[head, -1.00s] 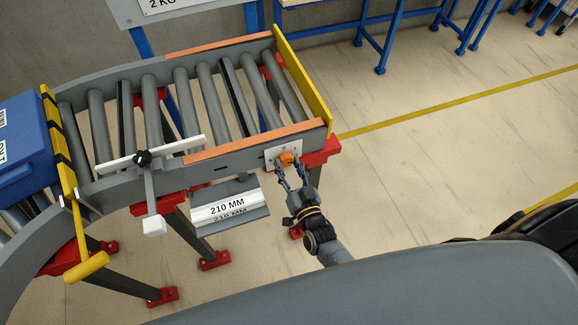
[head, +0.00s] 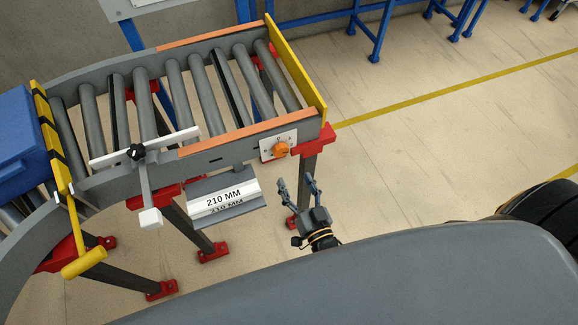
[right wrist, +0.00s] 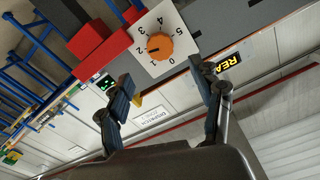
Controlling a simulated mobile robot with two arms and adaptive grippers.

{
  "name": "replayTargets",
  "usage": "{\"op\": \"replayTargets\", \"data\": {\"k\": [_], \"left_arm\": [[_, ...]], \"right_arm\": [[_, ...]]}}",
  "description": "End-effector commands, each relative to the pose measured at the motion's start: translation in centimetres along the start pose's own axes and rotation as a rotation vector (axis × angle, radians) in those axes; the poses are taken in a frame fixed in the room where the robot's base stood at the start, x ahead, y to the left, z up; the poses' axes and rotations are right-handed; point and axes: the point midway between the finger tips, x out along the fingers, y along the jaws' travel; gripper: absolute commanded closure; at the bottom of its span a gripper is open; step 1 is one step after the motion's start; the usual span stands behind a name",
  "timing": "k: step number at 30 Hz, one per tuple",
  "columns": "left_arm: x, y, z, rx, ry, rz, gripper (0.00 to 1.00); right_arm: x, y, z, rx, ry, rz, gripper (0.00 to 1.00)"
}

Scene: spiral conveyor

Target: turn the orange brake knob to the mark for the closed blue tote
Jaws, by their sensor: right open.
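The orange brake knob (head: 281,149) sits on a white dial plate (head: 266,147) at the near right end of the conveyor's side rail. In the right wrist view the knob (right wrist: 159,46) shows a dark pointer mark on its left side, seemingly near the 2; the plate (right wrist: 181,41) carries numbers from 0 to 5. My right gripper (head: 296,181) is open and empty, below and clear of the knob; its spread fingers also show in the right wrist view (right wrist: 161,71). A blue tote (head: 22,135) stands at the left edge behind a yellow bar. My left gripper is out of view.
The roller conveyor (head: 168,89) ends at a yellow end plate (head: 297,67). A "210 MM" sign (head: 222,197) hangs below the rail, left of my right gripper. A red-topped leg (head: 318,140) stands beside the knob.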

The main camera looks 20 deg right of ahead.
Motion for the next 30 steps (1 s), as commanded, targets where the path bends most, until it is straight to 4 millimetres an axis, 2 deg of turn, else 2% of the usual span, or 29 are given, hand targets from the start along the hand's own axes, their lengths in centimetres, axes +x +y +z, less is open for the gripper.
{"op": "replayTargets", "data": {"k": [3,7,25,28,30], "left_arm": [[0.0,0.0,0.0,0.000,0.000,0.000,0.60],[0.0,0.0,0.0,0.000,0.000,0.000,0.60],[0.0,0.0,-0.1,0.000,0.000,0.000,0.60],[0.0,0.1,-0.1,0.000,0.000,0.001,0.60],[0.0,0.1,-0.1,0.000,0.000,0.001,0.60]], "right_arm": [[-1.8,0.0,0.0,0.001,-0.001,0.000,0.34],[-2.8,0.0,0.0,0.001,0.002,0.000,0.34],[-3.0,0.0,0.0,0.001,0.001,0.000,0.34],[-3.2,0.2,1.2,-0.009,-0.034,-0.001,0.34],[-3.6,0.7,3.5,-0.029,-0.101,-0.003,0.34]]}}
